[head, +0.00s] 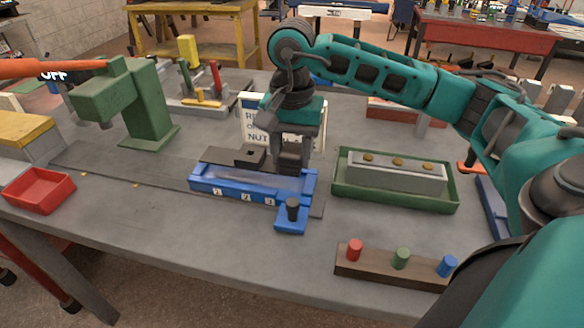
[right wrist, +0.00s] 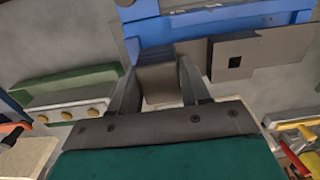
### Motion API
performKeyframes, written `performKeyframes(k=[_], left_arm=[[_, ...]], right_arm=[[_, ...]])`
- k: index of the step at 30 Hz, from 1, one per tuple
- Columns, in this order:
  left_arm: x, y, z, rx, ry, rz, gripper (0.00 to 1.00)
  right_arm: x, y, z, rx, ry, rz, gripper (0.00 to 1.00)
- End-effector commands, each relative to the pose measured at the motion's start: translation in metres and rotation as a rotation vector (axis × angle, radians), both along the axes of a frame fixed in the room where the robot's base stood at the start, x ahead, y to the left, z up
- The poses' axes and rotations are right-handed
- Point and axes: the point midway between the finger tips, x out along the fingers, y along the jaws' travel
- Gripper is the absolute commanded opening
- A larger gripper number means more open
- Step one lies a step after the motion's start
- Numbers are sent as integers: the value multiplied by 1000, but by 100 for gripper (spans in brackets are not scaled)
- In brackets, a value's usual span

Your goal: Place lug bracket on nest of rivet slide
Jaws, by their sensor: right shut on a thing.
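The rivet slide is a blue fixture (head: 232,188) with a pale channel and tags 1, 2, 3; its blue body also shows at the top of the right wrist view (right wrist: 215,22). A dark plate (head: 222,156) with a square-holed block lies along its far side and shows in the right wrist view (right wrist: 270,50). My right gripper (head: 291,165) is shut on a grey-brown block (right wrist: 158,80), apparently the lug bracket, by the slide's far right end. Its underside is hidden, so I cannot tell whether it touches anything. My left gripper is not in view.
A green tray (head: 335,190) with a grey bar stands right of the slide. A wooden strip (head: 375,268) with red, green and blue pegs lies in front. A green press (head: 147,110) and red bin (head: 38,188) stand left. A sign (head: 252,112) stands behind my gripper.

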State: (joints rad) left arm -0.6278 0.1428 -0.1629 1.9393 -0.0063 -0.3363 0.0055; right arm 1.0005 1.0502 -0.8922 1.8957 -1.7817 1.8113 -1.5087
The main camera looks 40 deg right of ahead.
Motion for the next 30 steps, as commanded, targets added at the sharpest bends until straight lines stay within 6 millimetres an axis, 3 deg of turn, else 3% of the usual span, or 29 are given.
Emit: performKeyframes(k=[8, 30], left_arm=[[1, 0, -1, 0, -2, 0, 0], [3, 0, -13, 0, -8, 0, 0]], right_arm=[[-1, 0, -37, 0, 2, 0, 0], [-1, 0, -54, -1, 7, -1, 0]])
